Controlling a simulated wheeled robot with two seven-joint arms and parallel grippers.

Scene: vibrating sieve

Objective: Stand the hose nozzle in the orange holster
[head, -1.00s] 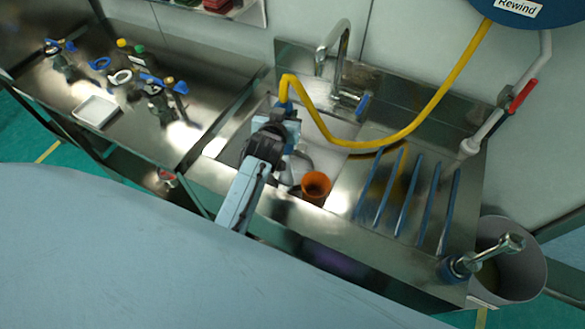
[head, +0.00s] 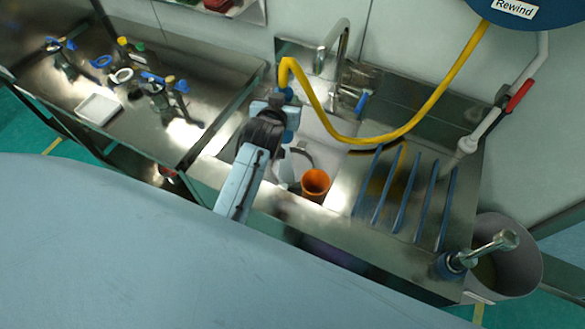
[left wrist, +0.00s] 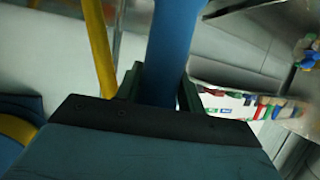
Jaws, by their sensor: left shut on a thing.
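The orange holster (head: 315,184) is an open-topped cup at the front edge of the sink, its mouth facing up. My left gripper (head: 284,104) is above the sink, up and to the left of the holster and apart from it. It is shut on the blue hose nozzle (left wrist: 174,45), which shows between its fingers in the left wrist view. The yellow hose (head: 400,131) rises from the nozzle, loops over and runs to the reel. In the head view the gripper hides most of the nozzle. My right gripper is not in view.
A chrome faucet (head: 338,45) stands behind the sink. A drainboard with blue ribs (head: 405,190) lies to the right, and a grey bin (head: 520,255) beyond it. A steel table (head: 200,60) with bottles and a white tray (head: 98,109) is at left. The blue reel (head: 480,8) hangs above.

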